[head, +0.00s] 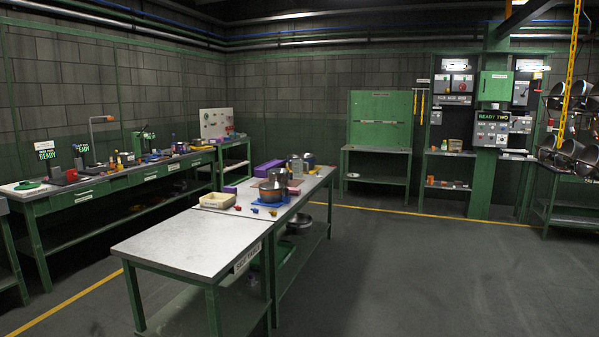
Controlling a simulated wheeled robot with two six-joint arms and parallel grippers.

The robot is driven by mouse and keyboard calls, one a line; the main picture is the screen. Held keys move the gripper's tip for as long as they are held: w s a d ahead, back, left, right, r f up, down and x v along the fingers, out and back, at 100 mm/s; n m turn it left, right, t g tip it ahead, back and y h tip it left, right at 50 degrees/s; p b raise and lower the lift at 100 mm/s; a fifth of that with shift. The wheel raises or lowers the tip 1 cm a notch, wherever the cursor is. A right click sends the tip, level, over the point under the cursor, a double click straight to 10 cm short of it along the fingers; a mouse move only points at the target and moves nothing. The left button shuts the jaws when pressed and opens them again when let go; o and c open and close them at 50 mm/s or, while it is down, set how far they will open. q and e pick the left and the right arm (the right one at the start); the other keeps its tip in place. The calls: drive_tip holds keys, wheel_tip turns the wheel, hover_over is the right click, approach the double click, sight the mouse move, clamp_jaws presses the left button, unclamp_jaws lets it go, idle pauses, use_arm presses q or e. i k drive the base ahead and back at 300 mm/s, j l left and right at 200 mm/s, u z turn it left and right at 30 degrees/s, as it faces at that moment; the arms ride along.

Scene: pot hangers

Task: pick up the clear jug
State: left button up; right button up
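A small pale, greyish upright container (297,167) stands toward the far end of the middle table (180,243). It may be the clear jug, but it is too small to tell. Neither of my grippers is in view.
A cream tray (217,201) and small coloured pieces (238,208) lie on the table, with a purple block (268,167) behind. The table's near end is bare. A green workbench (110,176) runs along the left. Pots (572,150) hang at right. Floor right of the table is clear.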

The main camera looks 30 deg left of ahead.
sight(297, 165)
drive_tip(key=u, duration=1.25)
